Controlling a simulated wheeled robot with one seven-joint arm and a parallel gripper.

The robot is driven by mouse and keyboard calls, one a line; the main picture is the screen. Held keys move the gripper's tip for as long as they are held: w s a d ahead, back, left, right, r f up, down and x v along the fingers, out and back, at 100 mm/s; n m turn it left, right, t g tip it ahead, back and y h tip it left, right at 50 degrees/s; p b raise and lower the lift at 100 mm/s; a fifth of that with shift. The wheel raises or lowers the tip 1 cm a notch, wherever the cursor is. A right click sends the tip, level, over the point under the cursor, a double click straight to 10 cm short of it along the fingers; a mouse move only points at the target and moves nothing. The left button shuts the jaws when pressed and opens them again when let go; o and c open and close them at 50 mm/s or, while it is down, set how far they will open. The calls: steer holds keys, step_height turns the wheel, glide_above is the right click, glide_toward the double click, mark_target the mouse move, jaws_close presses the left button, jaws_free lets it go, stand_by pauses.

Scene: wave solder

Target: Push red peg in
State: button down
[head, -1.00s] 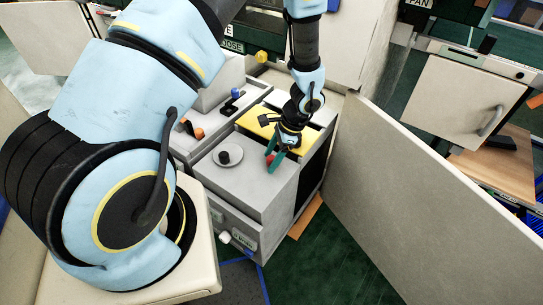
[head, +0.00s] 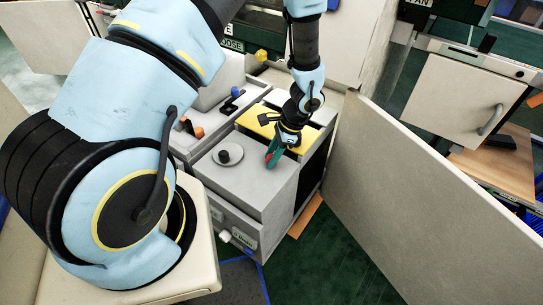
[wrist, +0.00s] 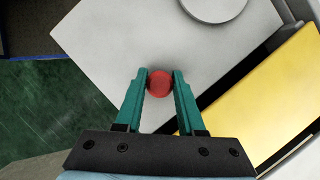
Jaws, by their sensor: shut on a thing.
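The red peg (wrist: 159,83) shows in the wrist view as a round red top between the tips of my gripper's two green fingers. My gripper (wrist: 160,87) is shut on it, one finger on each side. In the head view my gripper (head: 273,158) points down at the right part of the grey cabinet top (head: 245,188), and only a little red shows by the fingers. The peg's lower part is hidden, so I cannot tell how deep it sits.
A round grey dial with a black knob (head: 224,157) sits left of my gripper. A yellow panel (head: 262,122) lies behind it. An orange knob (head: 198,132) and a blue knob (head: 235,92) stand farther left and back. A large pale panel (head: 410,200) stands to the right.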

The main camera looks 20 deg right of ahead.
mark_target(257, 160)
stand_by(0.9)
steer(key=shift+w+a, duration=0.6)
steer(key=shift+w, duration=0.15)
steer(key=shift+w+a, duration=0.55)
steer(key=shift+w, duration=0.2)
steer(key=c, duration=0.5)
jaws_free()
steer(key=b+v, duration=0.2)
steer(key=v, duration=0.8)
steer(key=shift+r, duration=0.4)
steer(key=shift+s+d, duration=0.1)
